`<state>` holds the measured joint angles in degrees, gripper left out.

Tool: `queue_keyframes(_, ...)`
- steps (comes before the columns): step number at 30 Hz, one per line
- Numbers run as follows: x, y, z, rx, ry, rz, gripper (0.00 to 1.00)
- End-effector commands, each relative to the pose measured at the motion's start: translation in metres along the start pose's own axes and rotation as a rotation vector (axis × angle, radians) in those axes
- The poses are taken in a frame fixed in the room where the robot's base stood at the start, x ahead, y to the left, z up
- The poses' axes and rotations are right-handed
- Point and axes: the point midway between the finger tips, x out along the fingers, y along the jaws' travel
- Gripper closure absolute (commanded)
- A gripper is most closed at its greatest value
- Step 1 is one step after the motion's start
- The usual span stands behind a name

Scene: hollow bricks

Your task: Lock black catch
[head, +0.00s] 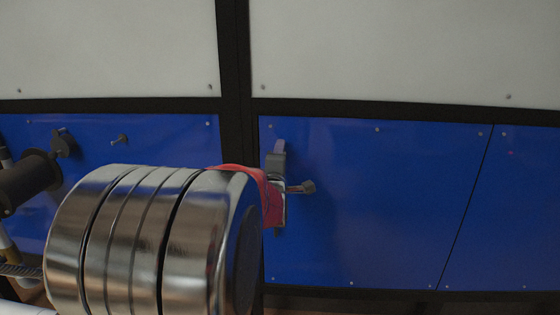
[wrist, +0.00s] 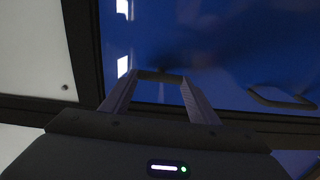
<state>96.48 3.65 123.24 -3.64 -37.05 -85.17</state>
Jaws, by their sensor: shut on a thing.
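The black catch (wrist: 160,75) shows in the wrist view as a small dark shape between my fingertips, against the blue panel. My gripper (wrist: 161,80) has its two grey fingers spread around it and is shut on it. In the head view, a short dark lever with a rounded end (head: 306,187) sticks out to the right beside the grey and red parts at the end of my arm. It may be part of the catch. The large metal joints of my arm hide most of the gripper there, and whether the catch is locked cannot be told.
A blue panel (head: 380,210) with small screws fills the area right of the black upright post (head: 236,80). White panels (head: 400,45) lie above. On the left blue panel are a dark fitting (head: 62,142) and a small peg (head: 120,139).

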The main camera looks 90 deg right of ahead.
Motion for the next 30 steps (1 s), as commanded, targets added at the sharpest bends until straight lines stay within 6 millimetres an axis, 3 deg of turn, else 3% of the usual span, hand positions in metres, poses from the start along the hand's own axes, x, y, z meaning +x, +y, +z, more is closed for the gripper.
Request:
queue_keyframes(2,0.000,-0.005,-0.003,-0.003,0.006,-0.010,0.86)
queue_keyframes(3,0.000,-0.005,-0.003,-0.002,0.006,-0.011,0.43)
queue_keyframes(10,0.000,-0.003,-0.001,0.000,0.002,-0.006,0.27)
queue_keyframes(22,-0.005,-0.001,0.001,0.001,-0.001,-0.002,0.27)
queue_keyframes(30,-0.032,-0.001,0.002,0.001,-0.003,-0.002,0.27)
